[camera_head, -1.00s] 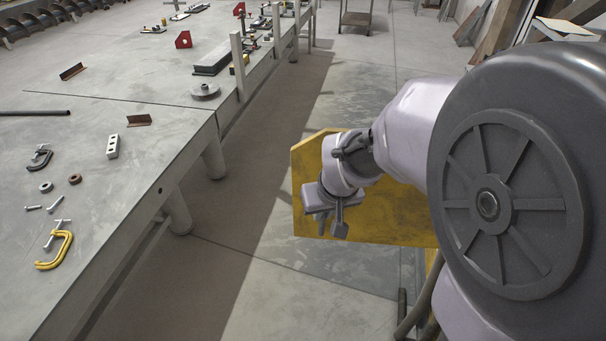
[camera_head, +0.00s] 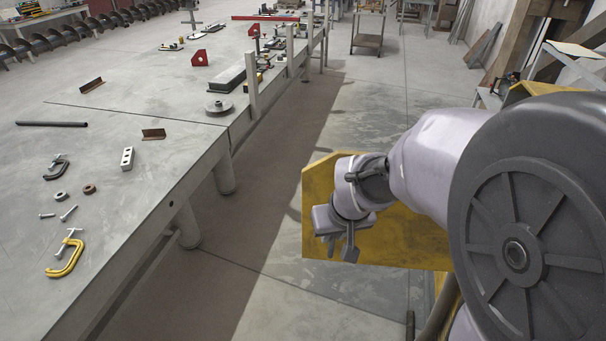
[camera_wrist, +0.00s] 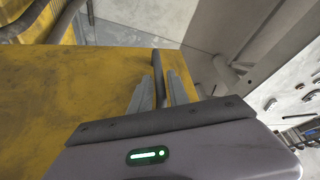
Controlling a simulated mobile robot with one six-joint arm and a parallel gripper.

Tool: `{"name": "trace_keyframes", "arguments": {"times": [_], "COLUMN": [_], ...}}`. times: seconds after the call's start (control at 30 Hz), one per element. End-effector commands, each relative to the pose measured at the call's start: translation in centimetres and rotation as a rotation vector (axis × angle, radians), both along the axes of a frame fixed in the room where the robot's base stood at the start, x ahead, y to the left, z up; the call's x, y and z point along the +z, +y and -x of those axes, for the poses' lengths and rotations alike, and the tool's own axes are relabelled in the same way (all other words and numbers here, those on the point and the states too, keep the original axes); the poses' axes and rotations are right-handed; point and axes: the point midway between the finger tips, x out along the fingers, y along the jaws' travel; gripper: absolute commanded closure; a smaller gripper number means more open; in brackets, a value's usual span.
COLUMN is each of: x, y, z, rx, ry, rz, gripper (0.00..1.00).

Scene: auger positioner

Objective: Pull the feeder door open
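I cannot make out a feeder door for sure in either view. My gripper (camera_head: 340,248) hangs at the end of the bent arm, right of the long table, in front of a yellow plate (camera_head: 400,235). I cannot tell whether this plate belongs to the door or to my own body. Nothing is clearly held. Contact with the plate cannot be judged.
A long grey table (camera_head: 190,160) fills the left, with a yellow clamp (camera_head: 68,258), a dark bar (camera_head: 52,124) and other small parts on it. Bare floor (camera_head: 250,220) lies between table and arm. A cart (camera_head: 367,40) stands far back. Large augers (camera_head: 60,35) lie far left.

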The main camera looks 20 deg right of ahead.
Motion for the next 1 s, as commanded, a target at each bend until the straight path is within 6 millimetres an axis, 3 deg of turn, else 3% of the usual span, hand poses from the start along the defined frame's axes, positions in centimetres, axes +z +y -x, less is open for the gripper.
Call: {"name": "trace_keyframes", "arguments": {"times": [0.17, 0.6, 0.77, 1.0], "x": [3.2, 14.1, 15.7, 15.9], "y": [0.1, 0.4, 0.5, 0.5], "z": [1.1, 5.6, 6.4, 6.5], "rx": [-0.001, -0.001, 0.0, 0.0], "ry": [-0.003, -0.004, -0.002, -0.001], "rz": [0.0, 0.0, 0.0, 0.0], "gripper": [0.78, 0.78, 0.78, 0.78]}}
